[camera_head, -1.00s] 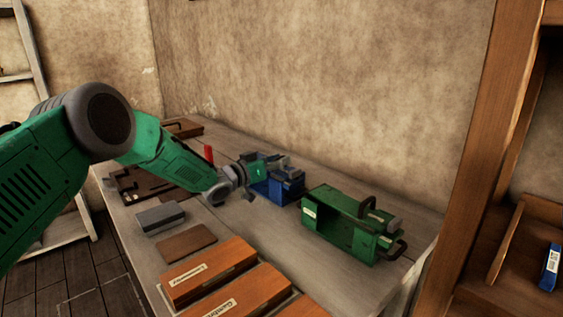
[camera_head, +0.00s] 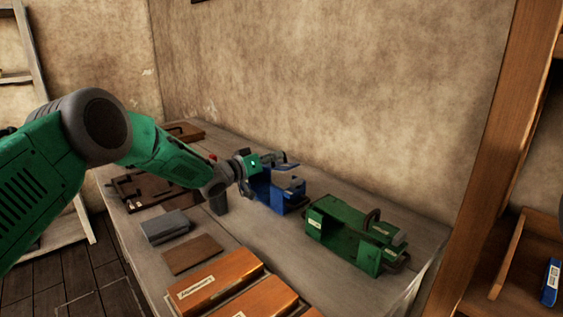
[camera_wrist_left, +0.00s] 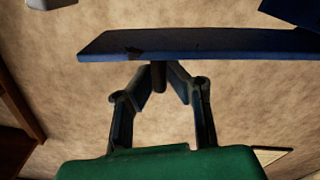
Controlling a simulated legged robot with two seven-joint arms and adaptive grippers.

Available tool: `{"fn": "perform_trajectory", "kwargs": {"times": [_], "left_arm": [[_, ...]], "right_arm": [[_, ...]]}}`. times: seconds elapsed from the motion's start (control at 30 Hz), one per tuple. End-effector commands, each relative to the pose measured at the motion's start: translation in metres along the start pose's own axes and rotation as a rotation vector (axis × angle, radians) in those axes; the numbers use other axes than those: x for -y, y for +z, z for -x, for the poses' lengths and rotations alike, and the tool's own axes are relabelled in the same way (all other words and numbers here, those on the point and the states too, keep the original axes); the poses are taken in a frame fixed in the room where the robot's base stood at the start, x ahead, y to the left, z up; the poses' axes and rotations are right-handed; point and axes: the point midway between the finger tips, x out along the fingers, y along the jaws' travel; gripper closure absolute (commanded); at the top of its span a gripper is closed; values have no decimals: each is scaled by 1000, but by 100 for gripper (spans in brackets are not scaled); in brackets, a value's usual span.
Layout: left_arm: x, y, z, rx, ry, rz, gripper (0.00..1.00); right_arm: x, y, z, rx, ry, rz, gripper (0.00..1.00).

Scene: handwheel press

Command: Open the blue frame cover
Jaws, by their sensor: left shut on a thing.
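The blue frame (camera_head: 283,199) stands on the workbench in the middle of the head view, left of a green frame. My left gripper (camera_head: 280,160) is at its upper left side, partly covering it. In the left wrist view, the left gripper (camera_wrist_left: 162,78) is shut on a short dark handle on the blue cover (camera_wrist_left: 200,43). The cover shows there as a flat blue plate, seen nearly edge-on. In the head view an open gap shows inside the blue frame, below the gripper. The cover's exact tilt is hard to tell. My right gripper is not in view.
A green frame (camera_head: 345,232) with dark handles stands right of the blue one. Wooden boxes (camera_head: 213,281), a grey block (camera_head: 166,226) and a brown plate (camera_head: 192,254) lie in front. A wall rises behind the bench; a wooden shelf (camera_head: 508,265) is at right.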

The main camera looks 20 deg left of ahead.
Motion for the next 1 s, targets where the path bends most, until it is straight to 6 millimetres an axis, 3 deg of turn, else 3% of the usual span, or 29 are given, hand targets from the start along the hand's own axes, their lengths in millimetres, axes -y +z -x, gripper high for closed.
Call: {"fn": "perform_trajectory", "kwargs": {"times": [0.03, 0.23, 0.6, 0.63, 0.67, 1.0], "left_arm": [[0, -12, 0, -1, -3, 42, 100], [3, -34, -2, 3, -4, 126, 100], [3, -38, -2, 2, 0, 126, 100], [3, -38, -2, 2, 1, 126, 79], [3, -38, -2, 2, 1, 126, 69], [4, -37, -1, 3, -1, 126, 69]], "right_arm": [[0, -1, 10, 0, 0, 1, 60], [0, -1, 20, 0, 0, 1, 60], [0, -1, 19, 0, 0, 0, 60], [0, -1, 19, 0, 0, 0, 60], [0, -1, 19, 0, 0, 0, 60], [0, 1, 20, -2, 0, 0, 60]]}}
